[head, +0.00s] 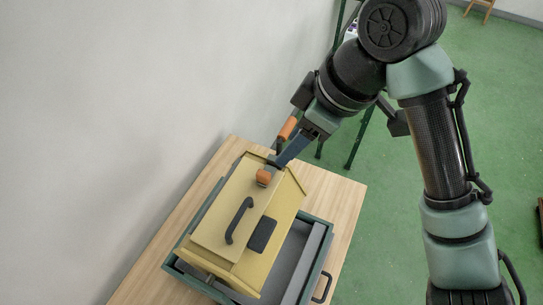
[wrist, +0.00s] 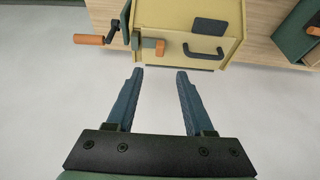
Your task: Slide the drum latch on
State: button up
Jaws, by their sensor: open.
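A yellow box-like drum housing (head: 222,205) stands on a wooden table; its yellow face also shows at the top of the wrist view (wrist: 225,50). An orange knob, seemingly the latch (head: 264,177), sits near the housing's far end. In the wrist view the orange latch knob (wrist: 160,47) lies just beyond the gap between my fingertips, with a grey piece beside it. My gripper (wrist: 160,73) is open and empty, its two blue fingers apart. In the head view my gripper (head: 283,159) is close to the knob; whether it touches cannot be told.
A black curved handle (head: 238,220) and a dark plate (head: 262,234) are on the housing. A crank with an orange grip (wrist: 88,40) juts out beside it. A green tray (head: 318,252) surrounds the housing's base on the wooden table (head: 345,200). A white wall is close on the left.

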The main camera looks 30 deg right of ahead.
aim_at(264, 174)
jog(key=b+x, duration=0.1)
jog(key=x, duration=0.8)
jog(key=shift+w+a+f, duration=0.1)
jog(key=shift+a+f, duration=0.15)
jog(key=shift+f, duration=0.05)
jog(key=shift+p+x, duration=0.3)
jog(key=shift+x, duration=1)
jog(key=shift+w+d, duration=0.1)
grip_shut()
